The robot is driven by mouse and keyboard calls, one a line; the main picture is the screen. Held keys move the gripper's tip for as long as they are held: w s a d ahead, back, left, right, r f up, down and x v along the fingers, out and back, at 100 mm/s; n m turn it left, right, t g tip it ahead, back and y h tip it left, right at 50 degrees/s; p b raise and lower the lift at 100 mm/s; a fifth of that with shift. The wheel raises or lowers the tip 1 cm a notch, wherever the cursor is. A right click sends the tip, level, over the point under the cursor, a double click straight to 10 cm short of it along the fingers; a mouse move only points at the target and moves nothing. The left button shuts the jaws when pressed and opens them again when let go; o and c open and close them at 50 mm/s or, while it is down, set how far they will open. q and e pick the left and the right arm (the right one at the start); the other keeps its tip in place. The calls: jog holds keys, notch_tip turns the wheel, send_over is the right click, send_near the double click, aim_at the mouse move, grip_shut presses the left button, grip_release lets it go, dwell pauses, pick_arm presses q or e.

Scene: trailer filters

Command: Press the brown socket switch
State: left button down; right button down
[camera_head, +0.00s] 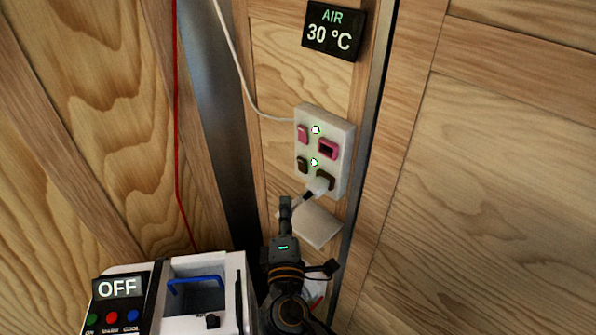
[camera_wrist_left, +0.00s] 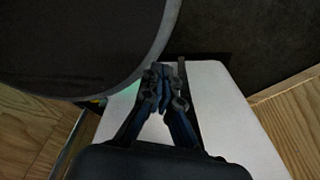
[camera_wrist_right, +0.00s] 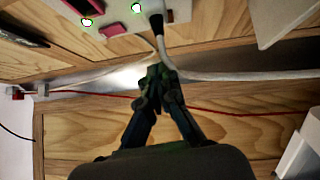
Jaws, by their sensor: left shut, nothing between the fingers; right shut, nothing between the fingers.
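A white socket panel (camera_head: 343,140) is on the wooden wall in the head view. The brown switch (camera_head: 302,164) is at its lower left, beside a lit green light (camera_head: 314,162). The brown socket (camera_head: 325,179) holds a plug with a cable. My right gripper (camera_head: 285,203) is shut and empty, below and slightly left of the brown switch, apart from the panel. In the right wrist view its fingertips (camera_wrist_right: 158,75) are below the panel's edge. My left gripper (camera_wrist_left: 163,72) is shut and empty in the left wrist view, over a white surface.
A pink switch (camera_head: 302,133) and pink socket (camera_head: 329,149) are above the brown pair. A white box with an OFF display (camera_head: 117,288) and a blue handle (camera_head: 195,281) stands at lower left. A temperature display (camera_head: 333,31) is above. A red cable (camera_head: 177,150) hangs left.

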jog(key=p, duration=0.1)
send_near(299, 162)
jog(key=w+a, duration=0.3)
jog(key=w+d, duration=0.1)
jog(key=w+p, duration=0.1)
jog(key=w+d, duration=0.1)
jog(key=shift+w+d+r+p, duration=0.1)
jog(key=shift+d+r+p, duration=0.2)
jog(key=shift+d+p, duration=0.1)
jog(key=shift+w+d+b, duration=0.15)
jog(key=shift+b, duration=0.15)
jog(key=shift+r, duration=0.1)
